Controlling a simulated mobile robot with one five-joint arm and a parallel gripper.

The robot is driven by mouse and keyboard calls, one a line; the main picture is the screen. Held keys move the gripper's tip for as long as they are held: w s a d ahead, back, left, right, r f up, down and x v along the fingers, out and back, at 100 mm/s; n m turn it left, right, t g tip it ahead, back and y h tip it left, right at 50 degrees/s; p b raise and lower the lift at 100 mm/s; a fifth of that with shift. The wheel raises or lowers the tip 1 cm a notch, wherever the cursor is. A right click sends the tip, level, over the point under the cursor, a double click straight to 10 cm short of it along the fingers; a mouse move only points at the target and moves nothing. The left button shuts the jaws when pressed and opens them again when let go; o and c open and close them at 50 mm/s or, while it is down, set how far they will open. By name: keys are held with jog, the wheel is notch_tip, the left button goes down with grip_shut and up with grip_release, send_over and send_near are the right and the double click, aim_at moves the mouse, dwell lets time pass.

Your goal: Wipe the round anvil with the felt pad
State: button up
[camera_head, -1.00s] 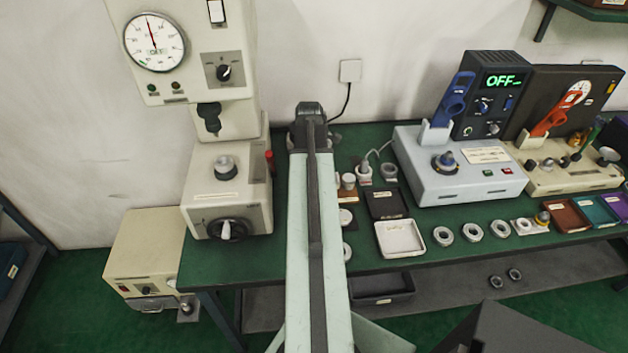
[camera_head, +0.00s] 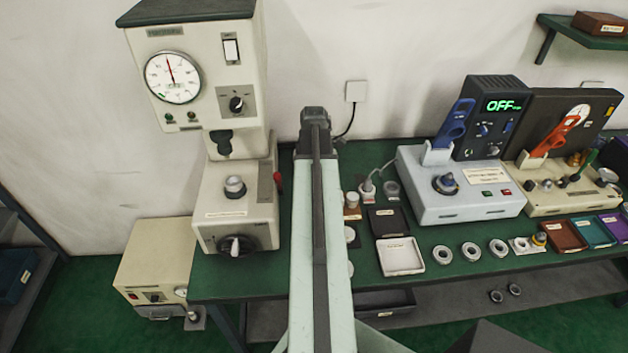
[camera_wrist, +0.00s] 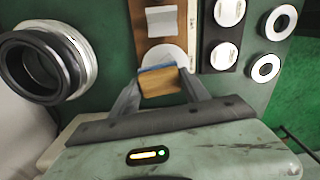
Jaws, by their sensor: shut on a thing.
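The round anvil (camera_head: 235,187), a short grey metal cylinder on a dark collar, stands on the lower block of the cream press at left in the head view. In the wrist view my gripper (camera_wrist: 162,88) is shut on a small tan block with a blue edge, apparently the felt pad (camera_wrist: 160,83). The pad's underside is hidden. In the head view my own arm hides the gripper and the pad. A large dark round part with a silvery rim (camera_wrist: 45,62) is at left in the wrist view; I cannot tell whether it is the anvil.
The press's gauge head (camera_head: 190,85) overhangs the anvil. A red-tipped lever (camera_head: 278,181) is on the block's right side. A white tray (camera_head: 400,257), several rings (camera_head: 470,252) and a grey heater unit (camera_head: 460,190) occupy the green bench right of my arm.

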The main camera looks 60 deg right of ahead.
notch_tip(320, 180, up, 3)
jog(key=p, duration=0.3)
jog(key=shift+r, duration=0.1)
dwell(0.4)
